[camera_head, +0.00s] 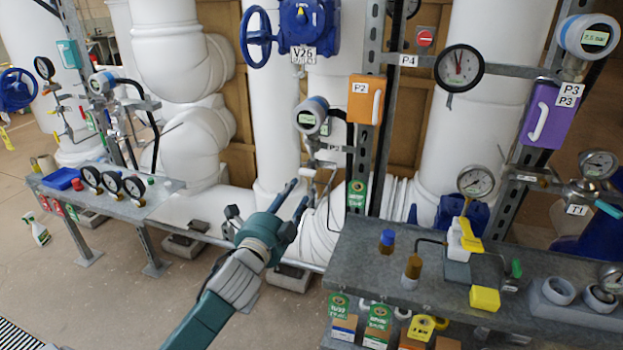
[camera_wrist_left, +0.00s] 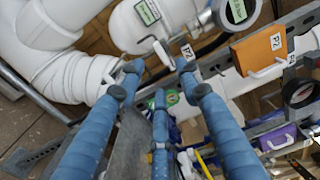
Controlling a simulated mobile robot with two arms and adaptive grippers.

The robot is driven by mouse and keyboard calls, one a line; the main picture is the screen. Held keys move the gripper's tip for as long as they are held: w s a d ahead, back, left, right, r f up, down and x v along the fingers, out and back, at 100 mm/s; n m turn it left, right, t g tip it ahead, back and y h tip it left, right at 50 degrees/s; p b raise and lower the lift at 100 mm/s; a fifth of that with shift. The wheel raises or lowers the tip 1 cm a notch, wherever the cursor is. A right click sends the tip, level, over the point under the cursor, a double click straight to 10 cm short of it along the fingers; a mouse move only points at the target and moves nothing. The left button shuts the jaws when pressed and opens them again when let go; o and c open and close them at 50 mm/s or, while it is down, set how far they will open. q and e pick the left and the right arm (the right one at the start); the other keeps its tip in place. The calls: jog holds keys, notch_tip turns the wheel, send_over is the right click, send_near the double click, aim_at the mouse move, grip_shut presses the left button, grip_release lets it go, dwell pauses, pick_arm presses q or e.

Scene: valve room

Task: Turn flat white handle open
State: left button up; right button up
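A small flat white handle (camera_head: 308,173) sits on thin pipework below a round digital gauge (camera_head: 311,115), left of the orange P2 box (camera_head: 366,99). In the left wrist view a white handle (camera_wrist_left: 161,52) shows just beyond the fingertips, between the two upper fingers and apart from them as far as I can tell. My left gripper (camera_head: 268,203) is open and empty, below and left of the handle in the head view. Its blue fingers (camera_wrist_left: 158,78) are spread in the wrist view. My right gripper is not in view.
A grey metal bench (camera_head: 395,265) with fittings and a yellow block (camera_head: 485,298) stands at right. A metal upright (camera_head: 368,150) is just right of the handle. Large white pipes (camera_head: 270,120) stand behind. A gauge shelf (camera_head: 150,200) is at left. Floor between is fairly clear.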

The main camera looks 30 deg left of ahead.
aim_at(308, 171)
pick_arm(q)
jog(key=p+x, duration=0.1)
jog(key=x, duration=0.8)
jog(key=shift+w, duration=0.4)
jog(key=shift+f, duration=0.1)
grip_shut()
